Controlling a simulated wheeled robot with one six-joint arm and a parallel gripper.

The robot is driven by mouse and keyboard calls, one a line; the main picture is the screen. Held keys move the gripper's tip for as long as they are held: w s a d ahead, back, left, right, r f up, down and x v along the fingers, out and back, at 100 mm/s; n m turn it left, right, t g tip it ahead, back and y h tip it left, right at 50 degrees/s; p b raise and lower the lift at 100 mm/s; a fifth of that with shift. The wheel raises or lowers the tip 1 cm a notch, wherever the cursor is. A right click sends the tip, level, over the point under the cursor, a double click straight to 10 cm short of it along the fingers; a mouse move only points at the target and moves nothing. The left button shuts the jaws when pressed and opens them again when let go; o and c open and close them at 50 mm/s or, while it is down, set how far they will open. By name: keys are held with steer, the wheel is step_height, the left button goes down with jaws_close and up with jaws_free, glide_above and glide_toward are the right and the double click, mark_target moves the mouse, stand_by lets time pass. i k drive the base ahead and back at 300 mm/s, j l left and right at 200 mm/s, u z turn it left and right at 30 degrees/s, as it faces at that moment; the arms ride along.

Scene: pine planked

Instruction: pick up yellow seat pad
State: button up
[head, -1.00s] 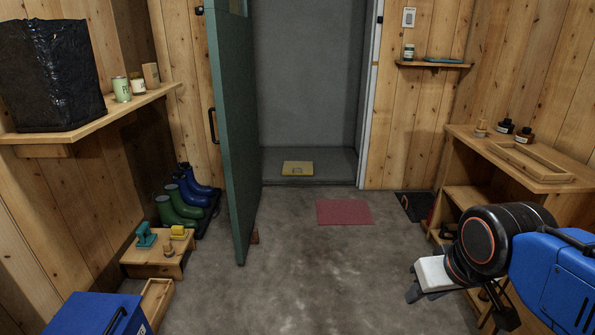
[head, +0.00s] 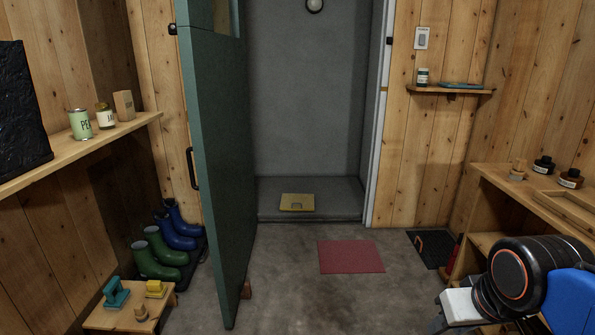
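The yellow seat pad (head: 297,203) is a flat, dull yellow square with a small handle-like mark at its front edge. It lies on the grey floor of the recess beyond the open green door, near the sill. My gripper (head: 438,314) is at the lower right of the head view, well to the right of the pad and much nearer to me. Its fingers are small and partly cut off by the picture's lower edge, so I cannot tell how far apart they are. I see nothing held in it.
The green door (head: 220,170) stands open left of the doorway. A red mat (head: 351,256) lies before the sill, and a dark tray (head: 430,248) is to its right. Boots (head: 158,250) and a low stool (head: 115,318) are at left. A wooden shelf unit (head: 490,185) is at right. The middle floor is clear.

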mark_target(289, 202)
steer(key=i, duration=1.65)
steer(key=i+u, duration=0.1)
steer(key=i, duration=0.45)
steer(key=i+l+u, duration=0.1)
steer(key=i, duration=0.45)
steer(key=i+l+u, duration=0.1)
steer(key=i+l, duration=0.15)
steer(key=i, duration=0.25)
steer(key=i+l+u, duration=0.25)
steer(key=i+u, duration=0.15)
steer(key=i, duration=0.2)
steer(key=i+l+u, duration=0.4)
steer(key=i+l, duration=0.1)
steer(key=i, duration=0.05)
